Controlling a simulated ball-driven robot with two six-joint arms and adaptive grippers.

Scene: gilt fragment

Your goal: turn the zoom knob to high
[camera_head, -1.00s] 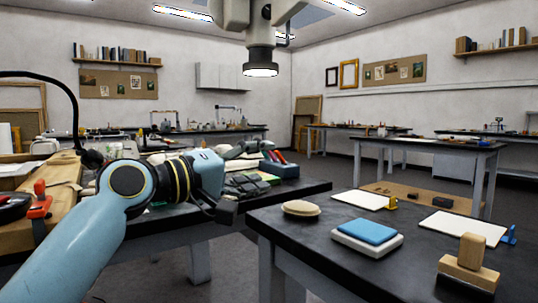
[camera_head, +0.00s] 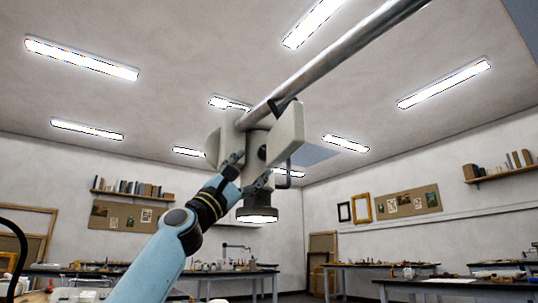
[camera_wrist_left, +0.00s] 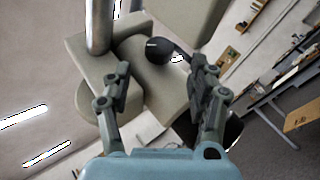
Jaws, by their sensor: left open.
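The microscope head (camera_head: 290,135) is a pale grey body hung on a metal boom, with a dark lens barrel and lit ring (camera_head: 257,214) below. A round black zoom knob (camera_wrist_left: 158,50) with a small pale mark sits on its side; it also shows dark in the head view (camera_head: 262,152). My left gripper (camera_wrist_left: 160,76) is open and empty. In the wrist view its fingers stand either side of the knob's line, with the knob beyond the tips and apart from them. In the head view the left gripper (camera_head: 248,172) is raised beside the microscope head. My right gripper is out of view.
The metal boom (camera_head: 340,58) runs up to the right above the microscope head. A dark curved handle (camera_head: 290,172) sits at the head's right. Benches (camera_head: 400,283) with small items stand far behind and below. The air around the head is mostly clear.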

